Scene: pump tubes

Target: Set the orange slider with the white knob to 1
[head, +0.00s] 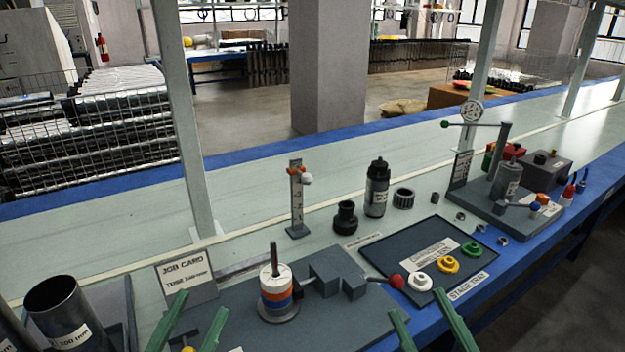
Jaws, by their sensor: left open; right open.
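The orange slider (293,171) sits near the top of a grey upright scale post (297,205) on the bench. Its white knob (306,179) sticks out to the right. The marks on the post are too small to read, so I cannot tell the slider's setting. My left gripper (203,301) is open and empty at the bottom edge, nearer than the post and to its left. My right gripper (415,303) is open and empty at the bottom edge, nearer than the post and to its right. Neither touches the slider.
A ringed peg (277,296) and grey blocks (338,270) stand in front of the post. A black fitting (345,218) and dark bottle (377,188) stand to its right. The job card (187,277) is left. The stage tray (398,247) holds rings.

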